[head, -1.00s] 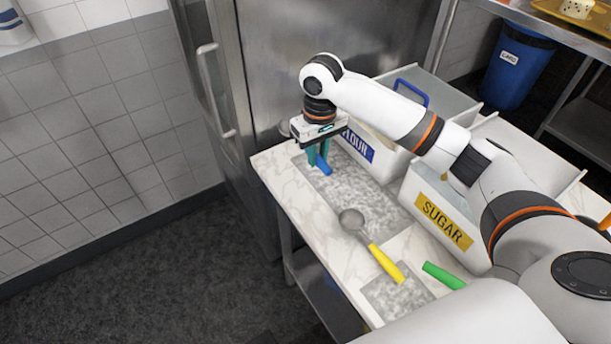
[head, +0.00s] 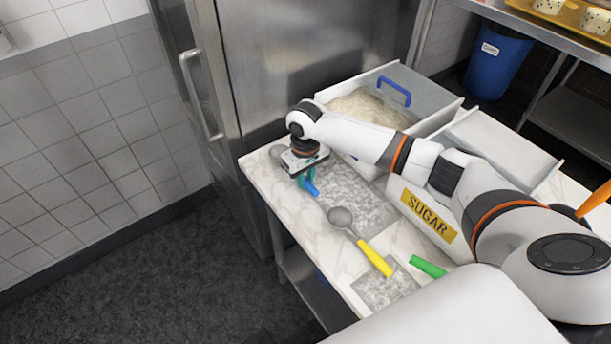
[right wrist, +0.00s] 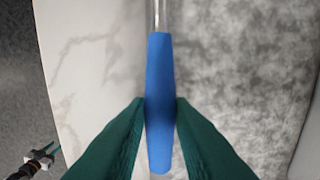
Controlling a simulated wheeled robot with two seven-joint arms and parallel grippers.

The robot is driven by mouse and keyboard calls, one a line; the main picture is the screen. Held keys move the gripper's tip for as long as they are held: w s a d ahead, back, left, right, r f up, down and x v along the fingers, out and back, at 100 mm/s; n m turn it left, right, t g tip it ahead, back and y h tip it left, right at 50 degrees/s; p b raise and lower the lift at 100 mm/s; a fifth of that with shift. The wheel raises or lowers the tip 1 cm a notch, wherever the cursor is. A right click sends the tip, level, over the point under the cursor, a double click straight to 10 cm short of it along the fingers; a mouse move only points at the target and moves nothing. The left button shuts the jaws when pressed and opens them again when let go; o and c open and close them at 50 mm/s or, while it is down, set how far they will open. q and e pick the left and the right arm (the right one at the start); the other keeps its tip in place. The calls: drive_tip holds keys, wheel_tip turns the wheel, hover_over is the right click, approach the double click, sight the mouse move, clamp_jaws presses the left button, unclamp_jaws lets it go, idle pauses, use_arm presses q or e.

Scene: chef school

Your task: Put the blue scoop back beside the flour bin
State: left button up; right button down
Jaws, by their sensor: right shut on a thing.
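The blue scoop's handle (head: 312,189) is held in my right gripper (head: 305,180), low over the counter. In the right wrist view the teal fingers (right wrist: 160,125) are shut on the blue handle (right wrist: 159,80), with its metal shaft running up out of view. In the head view a grey metal part shows left of my gripper, mostly hidden. The flour bin (head: 428,94) stands behind my arm, open, with flour (head: 362,108) inside; its label is hidden. A small dark-and-teal gripper, seemingly my left one, shows at the right wrist view's lower left (right wrist: 38,160).
A yellow-handled scoop (head: 374,257) and a green handle (head: 427,266) lie on the marble counter (head: 322,246). A speckled grey patch (head: 350,200) lies in front of the bins. The sugar bin (head: 425,222) is partly behind my arm. A steel fridge stands at left.

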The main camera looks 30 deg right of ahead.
drive_tip(key=c, duration=1.3)
unclamp_jaws()
drive_tip(key=shift+f, duration=0.1)
drive_tip(key=shift+o, duration=0.2)
wheel_tip(320, 180, up, 12)
drive_tip(key=b, duration=0.1)
drive_tip(key=shift+s+a, duration=0.1)
